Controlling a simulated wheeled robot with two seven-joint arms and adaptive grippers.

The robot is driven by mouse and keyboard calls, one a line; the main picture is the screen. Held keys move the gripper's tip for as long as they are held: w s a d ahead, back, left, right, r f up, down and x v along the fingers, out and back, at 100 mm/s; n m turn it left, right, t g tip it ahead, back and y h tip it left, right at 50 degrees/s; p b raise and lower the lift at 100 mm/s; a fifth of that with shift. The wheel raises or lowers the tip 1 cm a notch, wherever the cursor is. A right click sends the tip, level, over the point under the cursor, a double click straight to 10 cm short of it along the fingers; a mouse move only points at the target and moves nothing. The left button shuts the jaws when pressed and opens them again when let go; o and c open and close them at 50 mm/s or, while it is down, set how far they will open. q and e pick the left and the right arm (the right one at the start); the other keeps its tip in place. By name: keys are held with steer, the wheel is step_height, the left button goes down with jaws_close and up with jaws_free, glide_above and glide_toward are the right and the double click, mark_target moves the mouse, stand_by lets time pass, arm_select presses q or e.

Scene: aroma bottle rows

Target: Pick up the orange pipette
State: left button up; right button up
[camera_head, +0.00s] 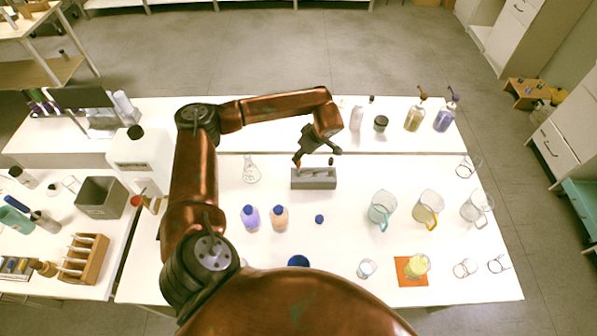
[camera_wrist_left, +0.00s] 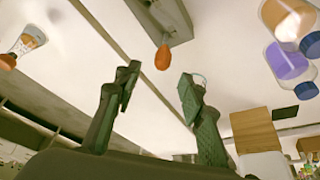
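The orange pipette (camera_head: 297,161) shows its orange bulb above the left end of the grey block (camera_head: 315,183). In the left wrist view the orange bulb (camera_wrist_left: 162,57) hangs in front of the grey block (camera_wrist_left: 150,18), beyond the fingertips. The pipette's lower part is hidden. My left gripper (camera_head: 318,148) is just above the block, close to the bulb. In the left wrist view its two fingers (camera_wrist_left: 156,76) are spread apart, with nothing between them; the bulb lies ahead of the gap. My right gripper is in neither view.
A glass flask (camera_head: 251,170) stands left of the block. A purple bottle (camera_head: 250,217), an orange bottle (camera_head: 280,217) and a blue cap (camera_head: 319,219) are nearer me. Beakers, including a teal one (camera_head: 380,210), stand right.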

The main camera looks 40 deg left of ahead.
arm_select(q)
glide_above(298, 171)
steer(key=f, duration=0.6)
steer(key=shift+w+a+f, duration=0.1)
steer(key=shift+w+a, duration=0.05)
steer(key=shift+w, duration=0.05)
steer(key=c, duration=0.7)
